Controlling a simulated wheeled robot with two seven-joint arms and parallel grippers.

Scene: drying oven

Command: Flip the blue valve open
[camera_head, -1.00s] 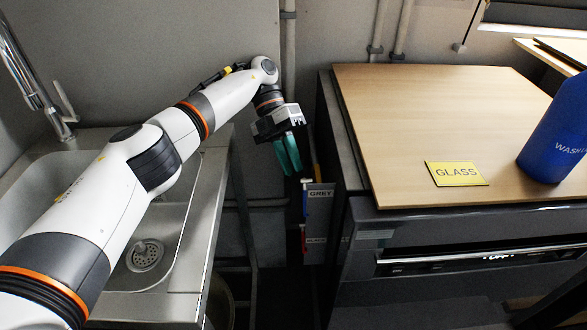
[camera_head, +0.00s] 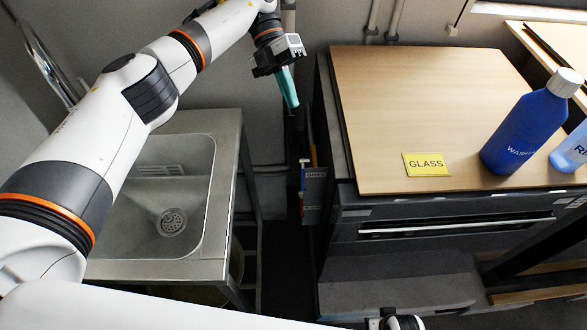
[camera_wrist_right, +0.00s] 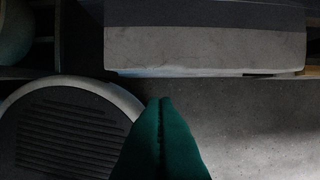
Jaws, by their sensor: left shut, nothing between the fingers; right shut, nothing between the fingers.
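My left gripper (camera_head: 292,104) hangs at the end of the raised left arm in the head view, in front of the wall. Its teal fingers are shut, empty and point down, above the narrow gap between sink and oven cabinet. Low in that gap are small blue, yellow and red parts (camera_head: 302,178) beside a grey label plate; they are too small and dark to tell which is the blue valve or how it is turned. My right gripper (camera_wrist_right: 162,100) shows in the right wrist view, shut and empty, pointing over grey floor.
A steel sink (camera_head: 225,180) stands left of the gap. The dark oven cabinet (camera_head: 440,232) stands right of it, with a wooden top (camera_head: 400,110) bearing a yellow GLASS sign (camera_head: 426,164) and a blue wash bottle (camera_head: 524,133). Pipes (camera_head: 372,20) run up the wall.

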